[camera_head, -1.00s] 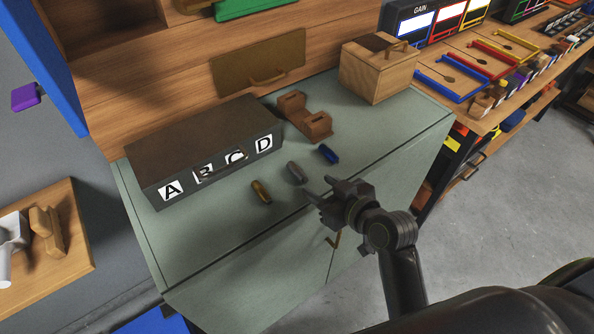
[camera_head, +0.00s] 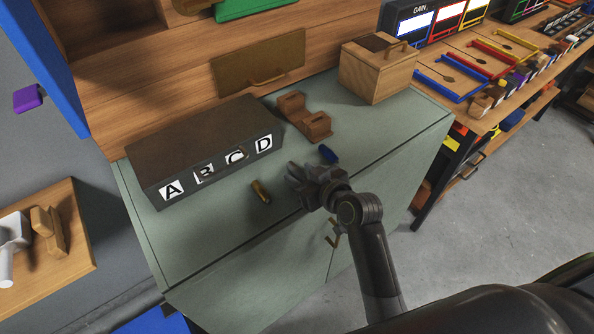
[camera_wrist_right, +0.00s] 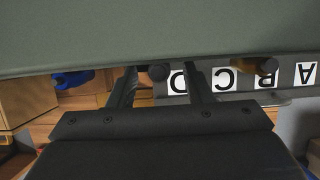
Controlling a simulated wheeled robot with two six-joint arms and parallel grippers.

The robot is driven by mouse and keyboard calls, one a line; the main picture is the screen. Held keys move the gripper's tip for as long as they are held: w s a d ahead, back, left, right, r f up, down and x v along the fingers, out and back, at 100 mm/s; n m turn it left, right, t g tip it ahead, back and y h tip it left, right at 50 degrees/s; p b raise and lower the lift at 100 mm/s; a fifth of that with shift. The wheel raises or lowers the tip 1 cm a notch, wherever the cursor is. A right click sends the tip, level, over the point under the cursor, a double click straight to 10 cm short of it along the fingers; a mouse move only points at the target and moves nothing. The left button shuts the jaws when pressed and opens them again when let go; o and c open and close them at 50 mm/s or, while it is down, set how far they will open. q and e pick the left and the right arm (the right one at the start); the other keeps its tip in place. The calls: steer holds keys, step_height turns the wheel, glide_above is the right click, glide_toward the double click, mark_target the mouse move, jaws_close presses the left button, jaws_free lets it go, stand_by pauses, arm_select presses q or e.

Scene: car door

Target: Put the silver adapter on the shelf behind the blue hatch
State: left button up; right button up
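In the wrist view, the silver adapter (camera_wrist_right: 158,72) shows as a dark grey round end between the two fingers of my right gripper (camera_wrist_right: 160,80). A gap shows on each side of it. In the head view, my right gripper (camera_head: 297,171) is low over the green worktop and hides the adapter. A blue panel (camera_head: 50,60) at the upper left, apparently the hatch, stands swung open with a purple handle (camera_head: 28,98). Wooden shelf space (camera_head: 95,18) lies beside it, partly out of view. My left gripper is not in view.
A brass adapter (camera_head: 261,192) and a blue one (camera_head: 328,154) lie either side of my right gripper on the worktop (camera_head: 200,250). A dark box lettered A to D (camera_head: 200,150), a wooden holder (camera_head: 304,117) and a wooden box (camera_head: 379,72) stand behind.

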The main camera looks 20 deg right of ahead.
jaws_close()
steer(key=shift+r, duration=0.1)
